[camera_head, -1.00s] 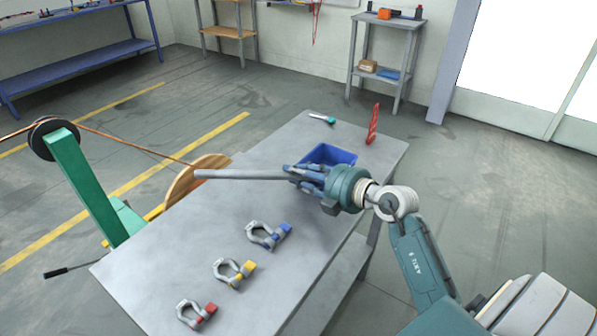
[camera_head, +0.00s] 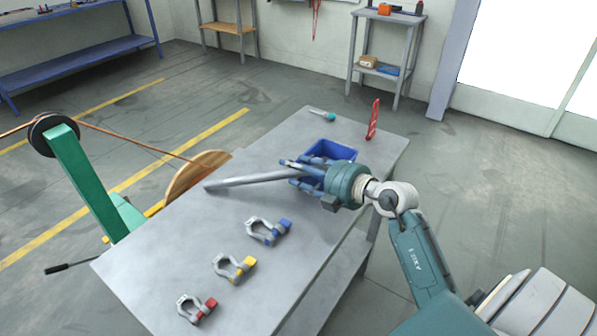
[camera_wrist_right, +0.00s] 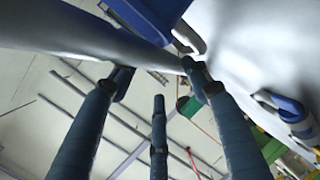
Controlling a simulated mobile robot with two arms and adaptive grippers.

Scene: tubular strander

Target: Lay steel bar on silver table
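The grey steel bar (camera_head: 250,179) lies low over the silver table (camera_head: 190,240), its left end appearing to rest on the top. Its right end runs in among the fingers of my right gripper (camera_head: 298,172). The fingers are straight and spread apart, with one above the bar and others beside it. In the right wrist view the bar (camera_wrist_right: 100,38) crosses by the fingertips of the same gripper (camera_wrist_right: 158,90), and the fingers are not closed round it. My left gripper is not in view.
Shackles with blue (camera_head: 268,231), yellow (camera_head: 234,266) and red (camera_head: 196,308) pins lie along the table. A blue bin (camera_head: 330,150) is behind my right gripper. A red object (camera_head: 373,120) and a teal-handled tool (camera_head: 322,114) are at the far end. A wooden reel (camera_head: 195,172) stands beyond the left edge.

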